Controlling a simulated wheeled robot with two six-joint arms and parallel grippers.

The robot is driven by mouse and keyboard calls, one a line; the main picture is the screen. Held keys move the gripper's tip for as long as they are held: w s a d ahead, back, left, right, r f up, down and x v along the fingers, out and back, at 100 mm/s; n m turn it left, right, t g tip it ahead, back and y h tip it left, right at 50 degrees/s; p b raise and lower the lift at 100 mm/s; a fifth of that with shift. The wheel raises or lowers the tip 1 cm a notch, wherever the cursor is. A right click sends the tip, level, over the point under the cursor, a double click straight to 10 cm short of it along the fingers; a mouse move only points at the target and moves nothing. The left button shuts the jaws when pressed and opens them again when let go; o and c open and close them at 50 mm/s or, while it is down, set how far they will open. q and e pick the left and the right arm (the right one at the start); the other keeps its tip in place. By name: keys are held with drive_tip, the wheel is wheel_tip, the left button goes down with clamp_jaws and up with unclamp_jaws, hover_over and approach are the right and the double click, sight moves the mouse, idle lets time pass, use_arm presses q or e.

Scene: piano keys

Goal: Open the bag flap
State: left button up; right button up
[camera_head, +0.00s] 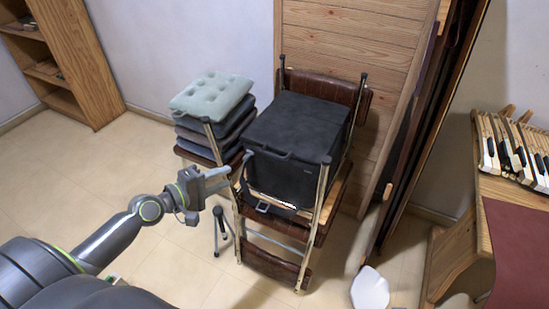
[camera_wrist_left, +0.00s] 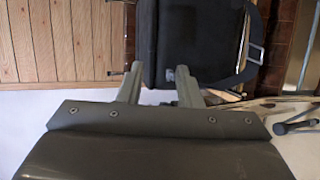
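A black box-shaped bag (camera_head: 297,125) sits on a chair with brown leather and metal posts. Its top flap looks closed, lying flat over the top. A strap or buckle tab (camera_head: 262,207) hangs at its lower front. My left gripper (camera_head: 229,177) is at the bag's left front side, close to the chair's post. In the left wrist view the bag (camera_wrist_left: 195,45) is straight ahead, and the two fingers of my left gripper (camera_wrist_left: 158,82) are spread apart with nothing between them. A dark strap (camera_wrist_left: 245,70) shows on the right there. My right gripper is not in view.
A stack of grey cushions (camera_head: 212,95) stands left of the bag. The chair's metal posts (camera_head: 319,200) flank the bag. A wooden desk with piano keys (camera_head: 515,150) is at the right. A white object (camera_head: 370,289) lies on the floor. Floor at left is clear.

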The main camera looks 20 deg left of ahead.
sight(275, 155)
use_arm(q)
drive_tip(key=shift+h, duration=0.3)
drive_tip(key=x, duration=0.5)
drive_tip(key=r+x, duration=0.1)
drive_tip(key=x, duration=0.5)
drive_tip(key=d+x, duration=0.1)
drive_tip(key=x, duration=0.5)
drive_tip(key=shift+w+r+p, duration=0.1)
drive_tip(key=shift+p, duration=0.25)
drive_tip(key=shift+c, duration=0.3)
clamp_jaws()
